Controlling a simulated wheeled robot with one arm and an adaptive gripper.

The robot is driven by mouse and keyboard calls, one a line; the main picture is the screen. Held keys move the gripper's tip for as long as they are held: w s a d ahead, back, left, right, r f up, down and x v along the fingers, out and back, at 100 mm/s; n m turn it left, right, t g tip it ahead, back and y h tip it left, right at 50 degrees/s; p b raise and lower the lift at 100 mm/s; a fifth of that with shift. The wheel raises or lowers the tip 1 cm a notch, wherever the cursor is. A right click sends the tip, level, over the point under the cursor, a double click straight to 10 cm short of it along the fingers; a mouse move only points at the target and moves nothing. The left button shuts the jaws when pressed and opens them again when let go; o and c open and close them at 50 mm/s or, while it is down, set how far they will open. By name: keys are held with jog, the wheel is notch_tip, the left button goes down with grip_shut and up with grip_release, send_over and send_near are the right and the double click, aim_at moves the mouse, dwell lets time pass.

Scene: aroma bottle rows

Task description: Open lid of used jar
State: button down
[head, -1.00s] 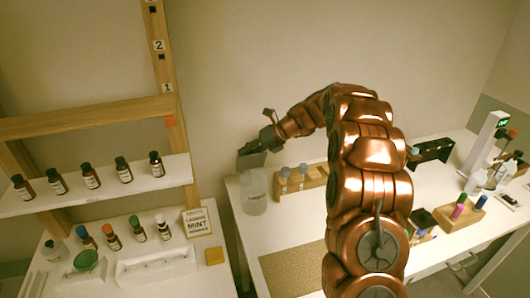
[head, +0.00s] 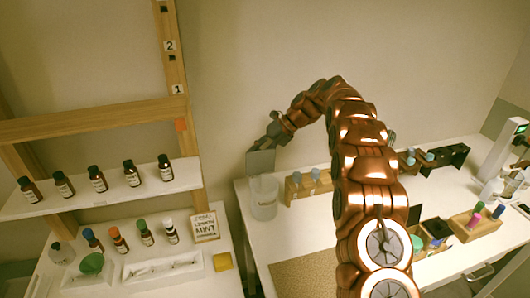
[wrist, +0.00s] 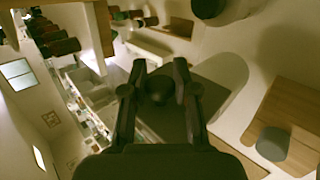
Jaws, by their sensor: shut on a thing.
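The used jar (head: 264,207) is a whitish, see-through container standing at the back left corner of the white counter. Its grey lid (head: 261,162) is tipped up steeply above the jar's top; the lid's lower edge is at the jar's rim, and I cannot tell if it touches. My gripper (head: 271,143) is shut on the lid's knob at its upper side. In the wrist view my gripper (wrist: 158,80) has a finger on each side of the dark round knob, with the dark lid plate (wrist: 205,98) behind it. The jar's opening is hard to make out.
A wooden rack (head: 308,187) with blue-capped vials stands just right of the jar. Left is a shelf (head: 110,192) with several brown bottles, and below it a mint sign (head: 205,227) and a yellow block (head: 222,261). A tan mat (head: 305,275) lies on the counter's front.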

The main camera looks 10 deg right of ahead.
dwell(0.5)
jog(key=c, duration=0.9)
grip_release()
jog(key=shift+v, duration=3.8)
jog(key=shift+w, duration=0.1)
